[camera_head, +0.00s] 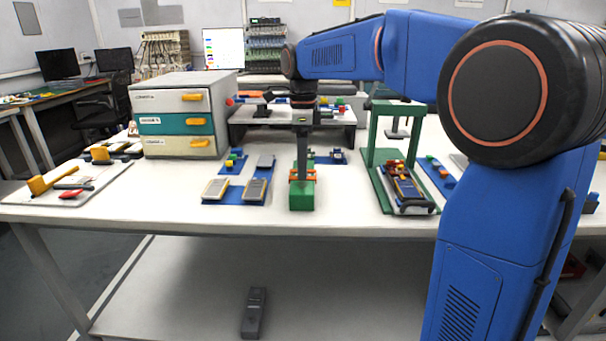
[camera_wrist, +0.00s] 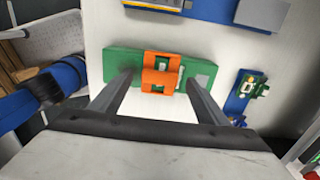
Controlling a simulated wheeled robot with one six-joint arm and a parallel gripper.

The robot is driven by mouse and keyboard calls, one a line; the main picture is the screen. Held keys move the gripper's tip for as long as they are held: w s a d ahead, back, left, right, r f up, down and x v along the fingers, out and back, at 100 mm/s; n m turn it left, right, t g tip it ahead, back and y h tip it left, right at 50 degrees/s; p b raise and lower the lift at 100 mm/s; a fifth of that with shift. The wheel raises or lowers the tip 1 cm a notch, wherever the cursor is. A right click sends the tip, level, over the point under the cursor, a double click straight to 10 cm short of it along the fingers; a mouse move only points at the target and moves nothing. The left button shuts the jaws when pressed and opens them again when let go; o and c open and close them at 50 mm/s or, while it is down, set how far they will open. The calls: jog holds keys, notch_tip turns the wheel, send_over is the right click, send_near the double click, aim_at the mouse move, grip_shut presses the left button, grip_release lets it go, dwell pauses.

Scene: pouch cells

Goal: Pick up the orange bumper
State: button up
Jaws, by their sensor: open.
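The orange bumper (camera_wrist: 160,72) sits on a green block (camera_wrist: 119,66) in the wrist view. It also shows in the head view (camera_head: 296,175), on the green block (camera_head: 301,198) near the front of the table, partly hidden behind my gripper (camera_head: 302,176). In the wrist view my gripper (camera_wrist: 158,81) is open and empty, with one finger on the left and one on the right of the bumper. Its fingertips overlap the green block in the picture. I cannot tell whether they touch the bumper or the block.
Blue trays with pouch cells (camera_head: 236,190) lie left of the green block. A green press stand (camera_head: 372,160) stands to the right. A drawer cabinet (camera_head: 180,115) is at the back left and a raised shelf (camera_head: 250,116) behind. Bare white table (camera_head: 170,190) shows between them.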

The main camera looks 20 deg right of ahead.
jog(key=shift+f, duration=0.45)
jog(key=c, duration=1.1)
jog(key=shift+r, duration=0.1)
notch_tip(320, 180, up, 10)
jog(key=shift+f, duration=0.1)
